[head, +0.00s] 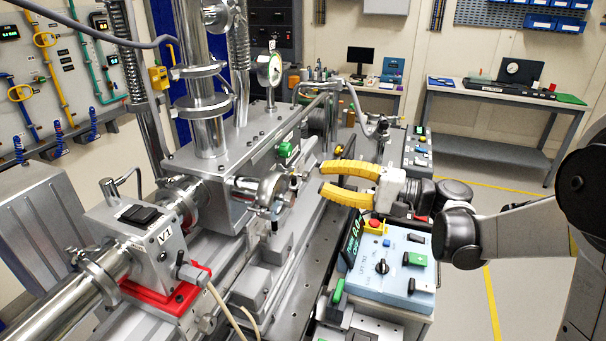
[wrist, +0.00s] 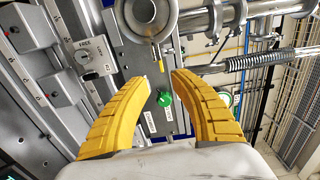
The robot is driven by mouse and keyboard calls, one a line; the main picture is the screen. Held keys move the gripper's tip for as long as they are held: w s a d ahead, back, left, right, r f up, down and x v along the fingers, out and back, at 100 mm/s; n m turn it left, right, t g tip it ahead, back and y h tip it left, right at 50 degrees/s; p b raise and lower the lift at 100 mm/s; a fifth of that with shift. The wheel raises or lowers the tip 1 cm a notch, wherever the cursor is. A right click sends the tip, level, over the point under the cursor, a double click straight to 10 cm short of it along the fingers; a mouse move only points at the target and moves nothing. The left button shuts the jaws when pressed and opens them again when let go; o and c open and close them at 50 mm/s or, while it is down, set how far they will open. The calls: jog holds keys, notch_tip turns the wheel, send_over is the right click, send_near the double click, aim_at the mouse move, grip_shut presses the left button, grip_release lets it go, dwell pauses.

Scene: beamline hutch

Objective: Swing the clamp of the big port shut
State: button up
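The steel chamber (head: 225,165) carries a round metal port (head: 272,190) on its side facing me, with small fittings at its rim. A round port with a thick metal rim (wrist: 148,30) shows at the top of the wrist view, partly cut off by the frame edge. I cannot tell whether its clamp is open or shut. My gripper (head: 322,178) has two yellow fingers, apart and empty, pointing at the chamber from the right. In the wrist view, my gripper (wrist: 160,77) is open below the port, with a green knob (wrist: 164,99) showing between its fingers.
A pale blue control box (head: 395,272) stands below my gripper. A grey valve block marked V1 (head: 145,245) sits on a red base at the left. In the wrist view, a FREE-marked block (wrist: 93,58) is at the left and pipes (wrist: 225,15) run to the right.

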jog(key=shift+v, duration=1.8)
jog(key=s+d+f+n+h, duration=0.1)
jog(key=s+d+f+h, duration=0.1)
jog(key=s+f+h, duration=0.35)
jog(key=s+d+f+n+h, duration=0.1)
jog(key=s+d+f+h, duration=0.15)
jog(key=s+h, duration=0.65)
jog(key=s+d+f+n+t+h, duration=0.1)
jog(key=s+d+f+n+h, duration=0.1)
jog(key=s+d, duration=0.5)
jog(key=shift+f+h, duration=0.1)
jog(key=shift+h, duration=0.15)
